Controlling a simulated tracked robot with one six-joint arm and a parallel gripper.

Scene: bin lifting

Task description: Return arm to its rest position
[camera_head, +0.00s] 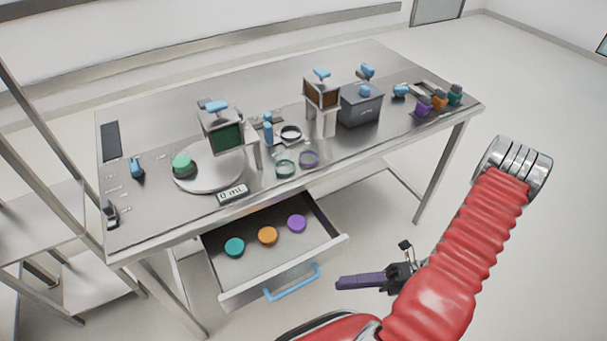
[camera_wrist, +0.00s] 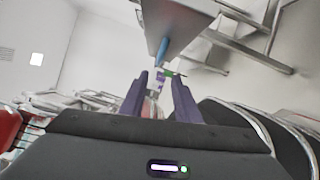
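My red arm (camera_head: 455,255) is raised and bent at the right of the head view, clear of the table. My gripper (camera_head: 345,282) has purple fingers and hangs in front of the table, to the right of the open drawer (camera_head: 338,245). In the wrist view my gripper (camera_wrist: 160,82) has its two purple fingers apart, with nothing held between them. The drawer's blue handle (camera_head: 292,283) is close to the left of the fingertips in the head view; it also shows ahead of them in the wrist view (camera_wrist: 162,50).
The drawer holds a teal disc (camera_head: 234,247), an orange disc (camera_head: 267,235) and a purple disc (camera_head: 297,223). The metal table (camera_head: 150,225) carries a round plate, two boxes on stands and a grey box (camera_head: 360,108). A shelf rack (camera_head: 35,215) stands left. Floor at right is clear.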

